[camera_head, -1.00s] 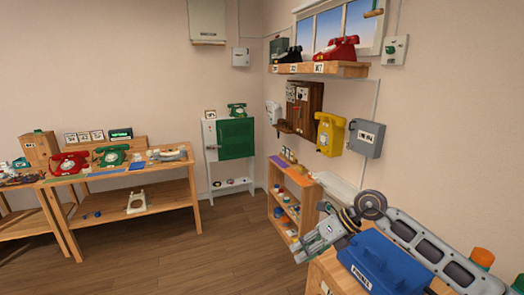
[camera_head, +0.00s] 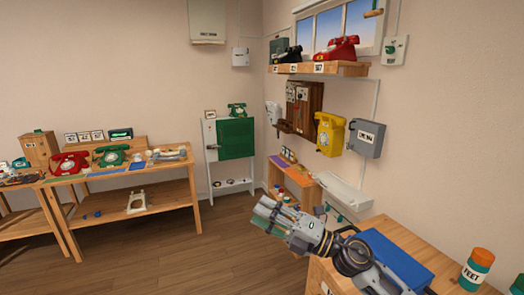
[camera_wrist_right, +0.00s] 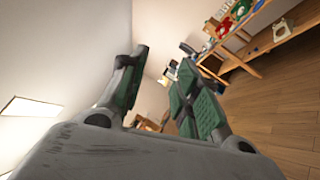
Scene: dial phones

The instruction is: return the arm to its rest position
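My right gripper (camera_head: 262,212) hangs in the air in the head view, pointing left, in front of the low wooden shelf unit. My right arm comes in from the lower right, past the front of the blue box. In the right wrist view the green-padded fingers of this gripper (camera_wrist_right: 162,78) stand apart with nothing between them. My left gripper is not in view.
A blue box (camera_head: 401,256) and an orange-lidded jar (camera_head: 476,268) stand on the wooden bench at right. The low shelf unit (camera_head: 294,183) is behind my gripper. A yellow wall phone (camera_head: 329,134) hangs above. Open floor (camera_head: 180,250) lies to the left.

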